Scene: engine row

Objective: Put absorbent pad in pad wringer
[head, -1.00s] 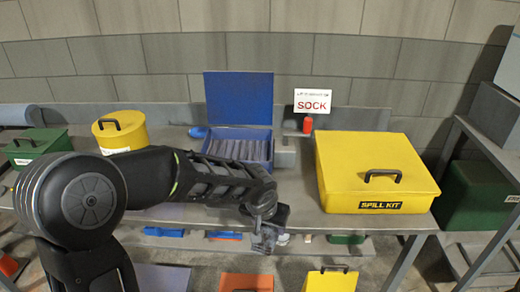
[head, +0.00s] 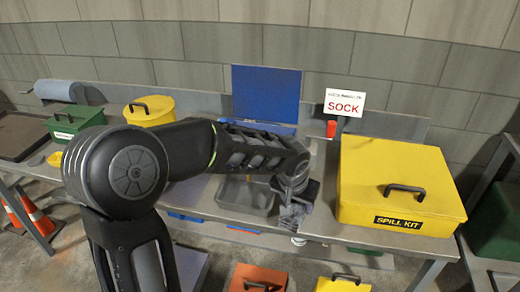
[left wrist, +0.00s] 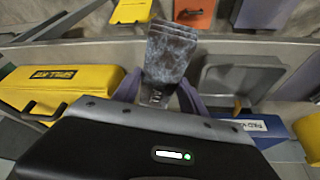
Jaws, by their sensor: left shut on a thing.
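My left gripper (head: 294,212) is over the front part of the bench, left of the yellow spill kit. In the left wrist view my left gripper (left wrist: 158,97) is shut on a mottled grey absorbent pad (left wrist: 172,52), which sticks out beyond the fingers. A grey open tray-like vessel (head: 243,198), apparently the pad wringer, sits on the bench just left of the gripper. It also shows right of the pad in the left wrist view (left wrist: 232,72). The pad is apart from it. My arm hides part of the vessel. My right gripper is not in view.
A yellow spill kit (head: 398,182) stands to the right. A blue box (head: 266,92) with its lid up is behind my arm. A red can (head: 331,128) and a SOCK sign (head: 344,104) stand at the back. Green (head: 73,121) and yellow (head: 150,110) containers stand left.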

